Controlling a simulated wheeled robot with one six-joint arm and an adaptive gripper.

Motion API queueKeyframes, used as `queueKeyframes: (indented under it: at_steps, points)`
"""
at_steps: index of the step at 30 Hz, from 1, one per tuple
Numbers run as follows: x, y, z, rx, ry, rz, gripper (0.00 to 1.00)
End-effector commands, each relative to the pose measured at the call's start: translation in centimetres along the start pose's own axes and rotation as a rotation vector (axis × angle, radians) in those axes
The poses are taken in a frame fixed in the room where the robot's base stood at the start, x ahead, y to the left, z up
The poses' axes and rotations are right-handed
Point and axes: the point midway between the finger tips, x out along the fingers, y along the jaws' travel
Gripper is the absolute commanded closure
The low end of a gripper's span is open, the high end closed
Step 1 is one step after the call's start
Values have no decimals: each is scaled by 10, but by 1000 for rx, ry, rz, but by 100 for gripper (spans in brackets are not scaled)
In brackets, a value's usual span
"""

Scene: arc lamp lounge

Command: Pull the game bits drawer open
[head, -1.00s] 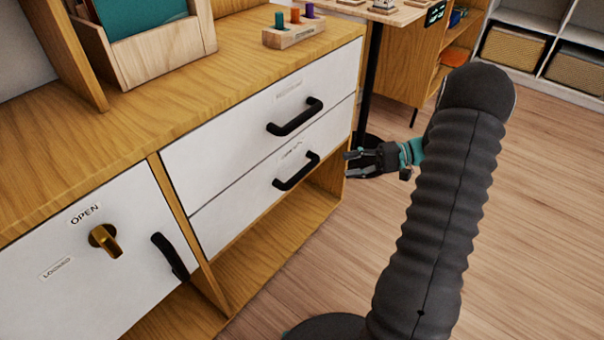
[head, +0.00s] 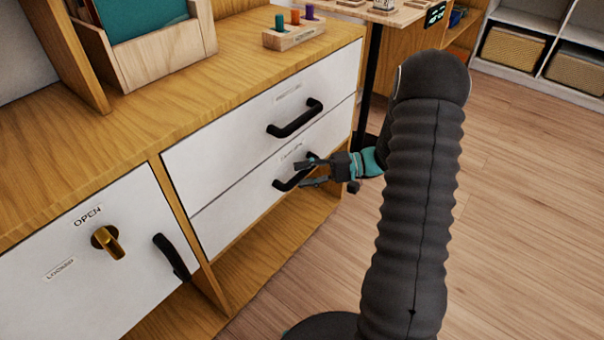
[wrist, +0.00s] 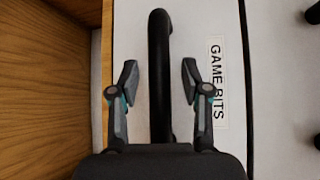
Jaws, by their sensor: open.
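The game bits drawer (head: 238,222) is the lower of two white drawers in the wooden cabinet, and it is closed. Its black bar handle (head: 285,184) stands out from the front. In the wrist view the handle (wrist: 160,75) runs between my two fingers, with a gap on each side. The label "GAME BITS" (wrist: 215,80) is right of the handle there. My gripper (head: 308,172) is open around the handle, its fingers at the handle's right part in the head view. My gripper also shows in the wrist view (wrist: 160,82). The fingers partly hide the handle in the head view.
The upper drawer's handle (head: 295,118) is close above my gripper. A door with a brass knob (head: 107,242) and a black handle (head: 170,257) is at left. An open shelf space (head: 265,245) lies below the drawers. The wooden floor (head: 520,220) at right is clear.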

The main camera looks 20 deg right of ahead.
Motion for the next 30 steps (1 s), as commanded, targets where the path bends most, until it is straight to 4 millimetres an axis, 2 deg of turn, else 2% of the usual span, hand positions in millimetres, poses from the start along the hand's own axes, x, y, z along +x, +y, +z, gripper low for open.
queueKeyframes:
  at_steps: [4, 13, 18, 19, 30]
  points:
    - [9, 0, 0, 1, -2, 1, 52]
    - [10, 0, 0, 1, 0, 1, 52]
    - [10, 0, 0, 1, 0, 1, 95]
    - [10, 0, 0, 1, 0, 1, 100]
    - [10, 1, 3, 1, -5, 1, 100]
